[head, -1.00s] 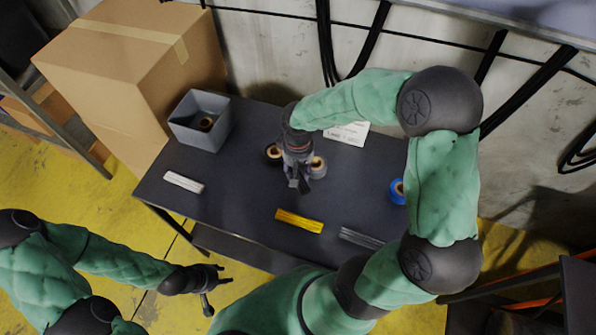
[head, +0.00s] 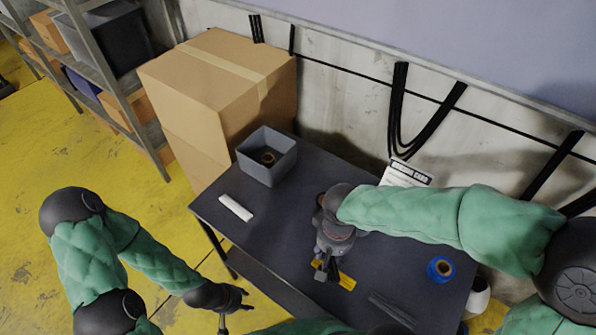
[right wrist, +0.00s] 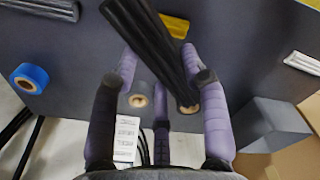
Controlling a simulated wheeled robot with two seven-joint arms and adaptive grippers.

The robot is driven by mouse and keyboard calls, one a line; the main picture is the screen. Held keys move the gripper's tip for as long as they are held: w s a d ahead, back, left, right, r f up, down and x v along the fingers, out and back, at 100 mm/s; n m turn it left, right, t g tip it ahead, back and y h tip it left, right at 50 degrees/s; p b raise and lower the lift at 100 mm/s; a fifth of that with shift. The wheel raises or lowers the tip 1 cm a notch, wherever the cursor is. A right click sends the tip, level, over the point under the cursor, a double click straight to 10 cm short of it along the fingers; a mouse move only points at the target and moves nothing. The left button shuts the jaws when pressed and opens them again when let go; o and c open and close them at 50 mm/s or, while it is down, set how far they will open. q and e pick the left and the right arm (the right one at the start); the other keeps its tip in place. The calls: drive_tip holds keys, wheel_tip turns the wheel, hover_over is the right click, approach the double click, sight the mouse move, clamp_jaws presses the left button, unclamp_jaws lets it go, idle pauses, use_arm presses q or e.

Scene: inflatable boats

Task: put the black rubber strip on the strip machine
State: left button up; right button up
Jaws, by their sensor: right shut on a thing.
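The black rubber strip (right wrist: 148,40) is long, dark and ridged. In the head view my right gripper (head: 326,268) is over the dark table, by the yellow strip; the black strip cannot be made out clearly there. My left gripper (head: 234,305) is empty with fingers spread, off the table's front left side. I cannot make out a strip machine in either view.
The dark table (head: 290,210) holds a grey bin (head: 268,172) with a roll inside, a white strip (head: 236,207), a yellow strip (head: 346,281), a grey strip (head: 392,310) and a blue tape roll (head: 440,269). A large cardboard box (head: 205,95) and shelving (head: 118,90) stand left.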

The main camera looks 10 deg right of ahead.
drive_tip(key=shift+n, duration=0.5)
drive_tip(key=w+f, duration=0.2)
drive_tip(key=w, duration=0.3)
drive_tip(key=w+d+f, duration=0.1)
drive_tip(key=w+f, duration=0.2)
drive_tip(key=w, duration=0.3)
drive_tip(key=w+f, duration=0.2)
drive_tip(key=w, duration=0.4)
drive_tip(key=shift+w+d+f, duration=0.15)
drive_tip(key=shift+d, duration=0.15)
